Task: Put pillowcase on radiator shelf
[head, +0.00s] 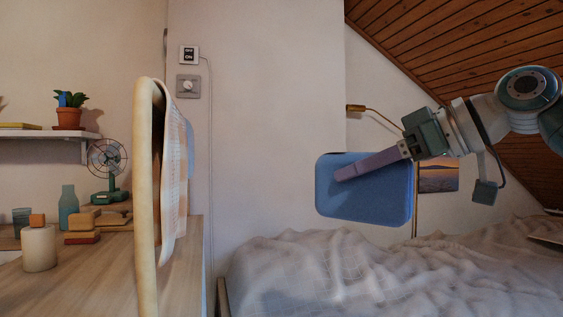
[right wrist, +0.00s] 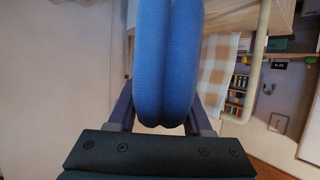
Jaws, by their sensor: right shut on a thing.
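A flat blue cushion-like piece with rounded corners, which I take as the pillowcase (head: 385,195), hangs in the air above the bed in the head view. My right gripper (head: 340,173) is shut on it, with a purple finger lying across its near face. In the right wrist view the blue pillowcase (right wrist: 165,60) shows edge-on as two layers between the two fingers (right wrist: 163,122). I cannot tell which surface is the radiator shelf. My left gripper is not in view.
A pale upright frame (head: 145,200) with checked cloth (head: 173,190) stands left of centre. Behind it is a wooden top (head: 90,285) with a candle (head: 39,248), bottle (head: 68,210) and fan (head: 108,160). A rumpled bed (head: 330,270) lies below the pillowcase; the wall between is clear.

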